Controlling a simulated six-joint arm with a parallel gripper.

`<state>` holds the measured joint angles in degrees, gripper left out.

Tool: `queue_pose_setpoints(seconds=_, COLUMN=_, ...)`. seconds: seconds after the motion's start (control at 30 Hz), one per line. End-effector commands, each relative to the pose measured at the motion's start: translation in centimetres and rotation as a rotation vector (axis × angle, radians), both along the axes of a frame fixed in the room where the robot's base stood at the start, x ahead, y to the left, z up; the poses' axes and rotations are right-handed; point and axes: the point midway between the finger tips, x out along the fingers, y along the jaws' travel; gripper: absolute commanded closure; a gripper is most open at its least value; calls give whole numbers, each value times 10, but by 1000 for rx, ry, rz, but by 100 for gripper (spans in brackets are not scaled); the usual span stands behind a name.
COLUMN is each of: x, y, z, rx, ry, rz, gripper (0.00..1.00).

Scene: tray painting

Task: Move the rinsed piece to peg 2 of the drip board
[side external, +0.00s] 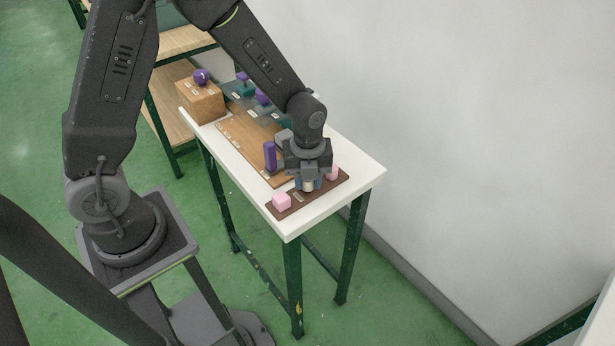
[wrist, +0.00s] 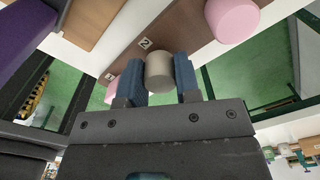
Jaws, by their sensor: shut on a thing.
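My gripper (wrist: 158,80) is shut on a grey-beige cylindrical piece (wrist: 160,72), which sits between its two blue fingers. In the side view the piece (side external: 308,186) shows under my gripper (side external: 308,181), at the middle of the dark brown drip board (side external: 324,191). In the wrist view the piece is close to the label "2" (wrist: 145,43) on the board (wrist: 178,30). I cannot see peg 2, nor tell whether the piece touches it or the board. A pink piece (side external: 282,202) is at the board's left end, and another (side external: 332,172) at its right end.
A purple upright block (side external: 270,156) stands by a light wooden board (side external: 236,138), close to my gripper. Behind are teal stands with purple pieces (side external: 262,97) and a wooden box (side external: 200,101) with a purple ball on top. The white table's right front corner (side external: 362,176) is clear.

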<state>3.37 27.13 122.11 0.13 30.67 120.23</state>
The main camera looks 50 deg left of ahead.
Motion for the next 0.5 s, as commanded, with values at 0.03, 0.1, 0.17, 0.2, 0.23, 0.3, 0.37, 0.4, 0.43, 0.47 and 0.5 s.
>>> queue_pose_setpoints(seconds=0.03, x=0, y=0, z=-1, rx=0, ry=0, rz=0, gripper=92)
queue_pose_setpoints(seconds=0.1, x=0, y=0, z=-3, rx=0, ry=0, rz=0, gripper=92)
queue_pose_setpoints(seconds=0.17, x=0, y=0, z=-4, rx=0, ry=0, rz=0, gripper=92)
queue_pose_setpoints(seconds=0.2, x=0, y=0, z=-4, rx=0, ry=0, rz=0, gripper=92)
queue_pose_setpoints(seconds=0.23, x=0, y=0, z=-4, rx=0, ry=0, rz=0, gripper=92)
queue_pose_setpoints(seconds=0.3, x=0, y=0, z=-5, rx=0, ry=0, rz=0, gripper=92)
queue_pose_setpoints(seconds=0.37, x=0, y=0, z=-5, rx=0, ry=0, rz=0, gripper=92)
queue_pose_setpoints(seconds=0.4, x=0, y=0, z=-5, rx=0, ry=0, rz=0, gripper=92)
queue_pose_setpoints(seconds=0.43, x=0, y=0, z=-5, rx=0, ry=0, rz=0, gripper=92)
queue_pose_setpoints(seconds=0.47, x=0, y=0, z=-5, rx=0, ry=0, rz=0, gripper=92)
queue_pose_setpoints(seconds=0.5, x=0, y=0, z=-5, rx=0, ry=0, rz=0, gripper=92)
